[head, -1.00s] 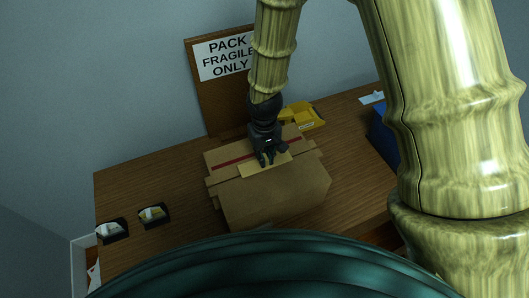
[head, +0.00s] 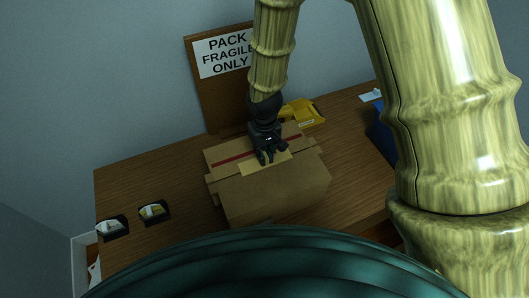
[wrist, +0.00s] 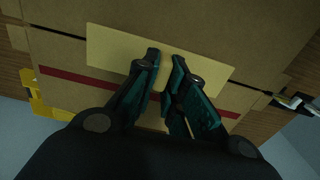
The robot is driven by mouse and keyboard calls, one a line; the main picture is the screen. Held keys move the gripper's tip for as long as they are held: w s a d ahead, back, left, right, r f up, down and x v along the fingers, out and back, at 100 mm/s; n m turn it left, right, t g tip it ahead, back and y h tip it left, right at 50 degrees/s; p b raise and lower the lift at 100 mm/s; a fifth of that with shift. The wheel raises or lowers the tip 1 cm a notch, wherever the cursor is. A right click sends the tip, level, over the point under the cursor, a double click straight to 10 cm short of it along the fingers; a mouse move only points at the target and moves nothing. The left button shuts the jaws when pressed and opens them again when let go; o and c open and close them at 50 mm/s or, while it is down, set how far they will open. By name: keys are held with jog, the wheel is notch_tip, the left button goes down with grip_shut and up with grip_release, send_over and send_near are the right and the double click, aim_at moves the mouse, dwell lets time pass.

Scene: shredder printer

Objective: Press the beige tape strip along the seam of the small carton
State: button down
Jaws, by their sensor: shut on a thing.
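The small carton (head: 275,192) stands on the wooden desk. A dark seam and a red line run across its top. The beige tape strip (wrist: 112,48) lies across the dark seam in the wrist view, with the seam showing past both its ends. The strip also shows on the carton top in the head view (head: 250,168). My gripper (wrist: 167,58) is shut on the strip near its middle, fingertips pointing down at the carton top. The fingers hide part of the strip. I cannot tell whether the whole strip touches the cardboard.
A yellow object (head: 305,112) sits behind the carton. Two small dark trays, the left (head: 112,229) and the right (head: 154,213), are on the desk at left. A blue box (head: 382,135) is at right. A sign board (head: 222,60) leans at the back.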

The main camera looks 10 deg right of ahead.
aim_at(265, 154)
jog(key=shift+f+b, duration=0.3)
jog(key=shift+f, duration=0.3)
dwell(0.6)
dwell(0.6)
jog(key=c, duration=1.4)
grip_release()
jog(key=shift+r, duration=6)
jog(key=shift+s, duration=0.1)
